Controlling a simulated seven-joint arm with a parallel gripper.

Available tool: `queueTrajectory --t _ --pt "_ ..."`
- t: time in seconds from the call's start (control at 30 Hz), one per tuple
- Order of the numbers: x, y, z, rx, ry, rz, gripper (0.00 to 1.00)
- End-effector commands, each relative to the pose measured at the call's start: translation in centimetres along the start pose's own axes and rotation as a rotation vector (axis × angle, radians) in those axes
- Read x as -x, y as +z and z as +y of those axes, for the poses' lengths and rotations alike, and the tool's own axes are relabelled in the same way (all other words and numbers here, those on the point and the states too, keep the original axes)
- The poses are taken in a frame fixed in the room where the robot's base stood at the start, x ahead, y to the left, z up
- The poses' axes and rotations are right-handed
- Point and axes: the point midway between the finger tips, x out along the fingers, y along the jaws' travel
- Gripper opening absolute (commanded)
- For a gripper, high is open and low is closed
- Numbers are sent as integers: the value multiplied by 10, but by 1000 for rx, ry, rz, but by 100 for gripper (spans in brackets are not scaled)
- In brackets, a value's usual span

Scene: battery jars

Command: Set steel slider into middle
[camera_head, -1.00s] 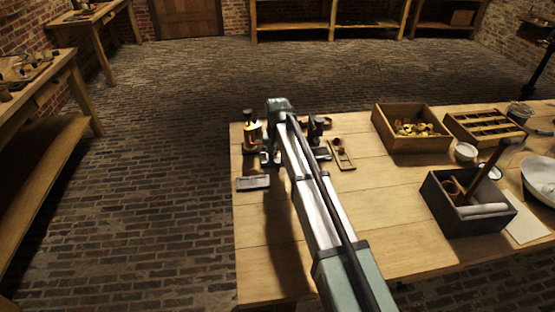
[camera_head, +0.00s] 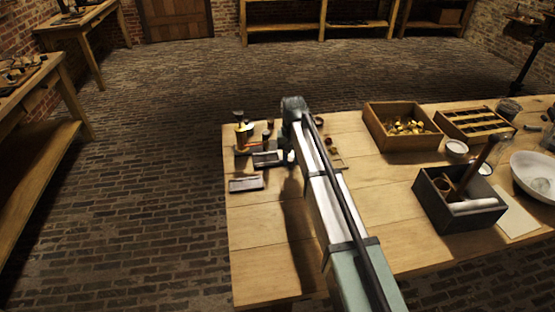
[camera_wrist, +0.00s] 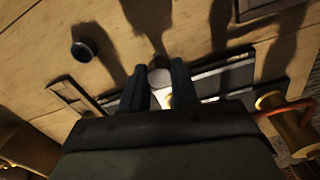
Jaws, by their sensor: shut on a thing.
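In the wrist view my gripper (camera_wrist: 158,67) points down over the table with its two dark fingers closed around a pale, metallic, round-topped piece (camera_wrist: 160,79), which looks like the steel slider. A long dark tray or rail with a pale strip (camera_wrist: 228,76) runs just behind and to the right of the fingers. I cannot tell whether the held piece touches it. In the head view that dark tray (camera_head: 267,159) lies left of my arm, and my arm hides the held piece.
A brass device (camera_head: 240,133) with a red lead stands at the table's left end, near a flat grey plate (camera_head: 246,184). A small wooden frame (camera_wrist: 80,95) and a dark round knob (camera_wrist: 85,50) lie nearby. A wooden box of brass pieces (camera_head: 381,138) stands right.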

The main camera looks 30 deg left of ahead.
Motion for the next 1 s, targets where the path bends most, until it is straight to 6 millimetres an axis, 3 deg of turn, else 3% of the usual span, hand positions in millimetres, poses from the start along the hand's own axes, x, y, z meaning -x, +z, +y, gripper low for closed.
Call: queueTrajectory --t 0.33,0.37,0.6,1.0 --pt "0 -1 7 1 1 0 0" --pt "0 -1 7 0 1 0 32" --pt "0 -1 6 0 0 0 55" --pt "9 -2 6 0 0 1 55"
